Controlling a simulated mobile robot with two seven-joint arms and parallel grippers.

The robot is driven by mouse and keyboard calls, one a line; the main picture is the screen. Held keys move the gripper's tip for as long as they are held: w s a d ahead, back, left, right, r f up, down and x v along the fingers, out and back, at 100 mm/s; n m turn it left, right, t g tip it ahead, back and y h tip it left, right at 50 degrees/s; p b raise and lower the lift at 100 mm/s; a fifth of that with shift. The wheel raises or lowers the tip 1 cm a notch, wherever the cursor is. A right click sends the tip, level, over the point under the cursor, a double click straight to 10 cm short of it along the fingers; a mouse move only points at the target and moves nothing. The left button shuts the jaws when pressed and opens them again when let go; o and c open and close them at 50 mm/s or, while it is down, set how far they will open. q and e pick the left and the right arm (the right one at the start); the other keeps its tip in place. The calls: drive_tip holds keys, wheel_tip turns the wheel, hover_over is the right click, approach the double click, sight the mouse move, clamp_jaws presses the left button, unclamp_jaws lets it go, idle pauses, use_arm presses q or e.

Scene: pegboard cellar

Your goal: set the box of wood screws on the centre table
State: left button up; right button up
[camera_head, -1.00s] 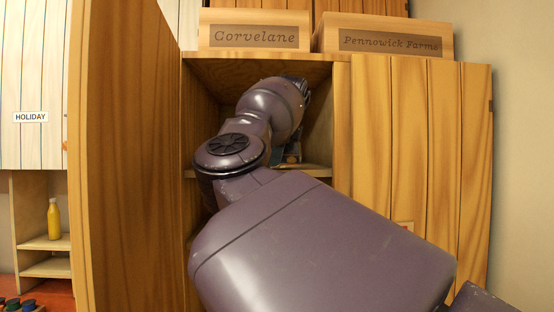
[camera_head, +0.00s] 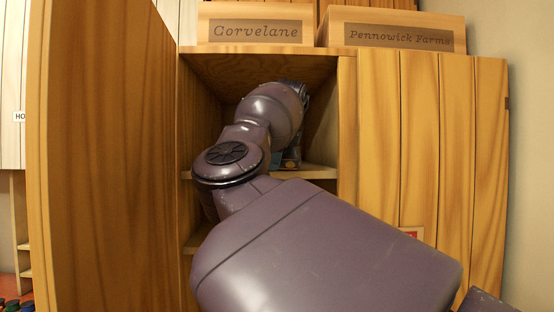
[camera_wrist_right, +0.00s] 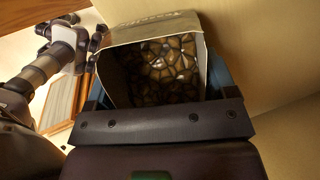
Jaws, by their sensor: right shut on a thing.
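The box of wood screws (camera_wrist_right: 152,32) shows in the right wrist view as an open carton full of shiny brown pieces. Its lettering is too blurred to read. My right gripper (camera_wrist_right: 155,92) is shut on it, with a bluish finger at each side. In the head view my right arm reaches into the open cabinet, and the wrist hides most of the gripper and box. Only a small bluish part shows below the wrist, above a shelf (camera_head: 318,172). The centre table cannot be made out. My left gripper is not in the head view.
The open cabinet door (camera_head: 105,150) stands close on the left of my arm; a shut door (camera_head: 425,150) is on the right. Crates marked Corvelane (camera_head: 256,30) and Pennowick Farms (camera_head: 398,37) sit on top. A pale panel (camera_wrist_right: 270,50) is close right of the box.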

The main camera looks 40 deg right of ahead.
drive_tip(key=shift+s+d+f, duration=0.1)
drive_tip(key=shift+f, duration=0.05)
drive_tip(key=o, duration=0.9)
drive_tip(key=shift+f, duration=0.1)
drive_tip(key=o, duration=0.3)
